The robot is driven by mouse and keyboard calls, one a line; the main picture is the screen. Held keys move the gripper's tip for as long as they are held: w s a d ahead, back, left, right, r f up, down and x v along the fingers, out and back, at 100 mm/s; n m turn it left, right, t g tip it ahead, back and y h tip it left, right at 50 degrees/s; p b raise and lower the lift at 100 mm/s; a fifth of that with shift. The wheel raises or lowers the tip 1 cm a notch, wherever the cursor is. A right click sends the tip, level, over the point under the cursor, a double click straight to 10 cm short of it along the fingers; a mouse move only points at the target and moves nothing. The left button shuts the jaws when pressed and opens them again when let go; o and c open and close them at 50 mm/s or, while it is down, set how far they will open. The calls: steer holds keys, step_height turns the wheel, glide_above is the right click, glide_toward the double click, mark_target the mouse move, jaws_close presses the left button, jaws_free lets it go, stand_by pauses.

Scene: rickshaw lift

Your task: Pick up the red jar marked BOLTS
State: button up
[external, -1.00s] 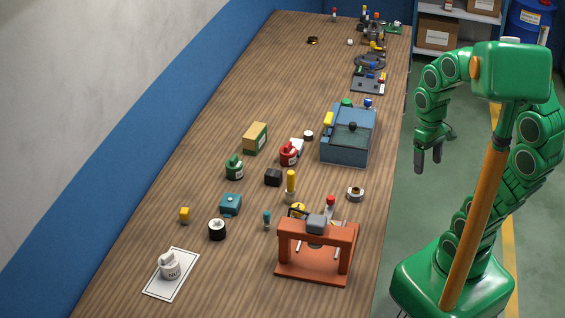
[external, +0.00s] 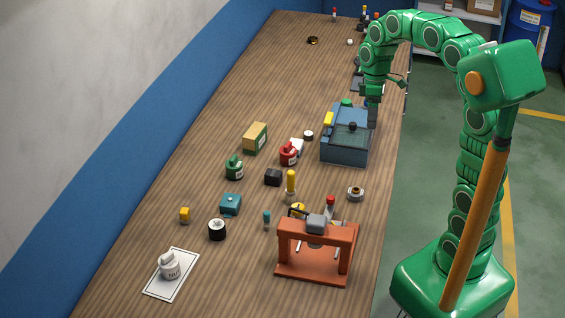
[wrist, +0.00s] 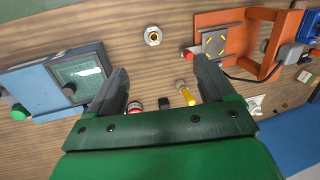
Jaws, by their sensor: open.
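The red jar (external: 288,154) stands on the wooden bench, left of the blue-grey box, with a white label on its side. In the wrist view a small red and white shape (wrist: 136,104), probably this jar, shows between my fingers, partly hidden by my gripper's body. My gripper (external: 373,112) is at the right rear part of the blue-grey box, to the right of the jar and apart from it. In the wrist view my gripper (wrist: 162,70) has its two fingers spread with nothing held between them.
The blue-grey box (external: 345,150) lies between my gripper and the jar. A green jar (external: 234,168), a cardboard box (external: 255,138), a black block (external: 273,177) and a white item (external: 297,146) stand near the red jar. An orange press frame (external: 316,245) stands at the front.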

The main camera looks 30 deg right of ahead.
steer(key=w+a+f+n, duration=0.2)
steer(key=w+n, duration=0.2)
steer(key=w, duration=0.7)
steer(key=n+g+y, duration=0.1)
steer(key=n+y, duration=0.1)
steer(key=n, duration=1.1)
glide_toward(294, 144)
steer(key=shift+s+a+f, duration=0.4)
steer(key=shift+s+a, duration=0.1)
steer(key=shift+a, duration=0.05)
steer(key=shift+w+a+f+n, duration=0.1)
steer(key=shift+f+n, duration=0.05)
steer(key=shift+f, duration=0.25)
steer(key=shift+w+a+f+n, duration=0.1)
steer(key=shift+w+f+n, duration=0.05)
steer(key=shift+f, duration=0.25)
steer(key=shift+s+d+x, duration=0.1)
steer(key=shift+d+x, duration=0.05)
steer(key=shift+x, duration=1.1)
steer(key=shift+s+d+x, duration=0.1)
steer(key=shift+d+x, duration=0.05)
steer(key=shift+x, duration=1.1)
steer(key=shift+s+d+x, duration=0.1)
steer(key=shift+d+x, duration=0.05)
steer(key=shift+x, duration=1.1)
steer(key=c, duration=1.1)
steer(key=shift+o, duration=0.2)
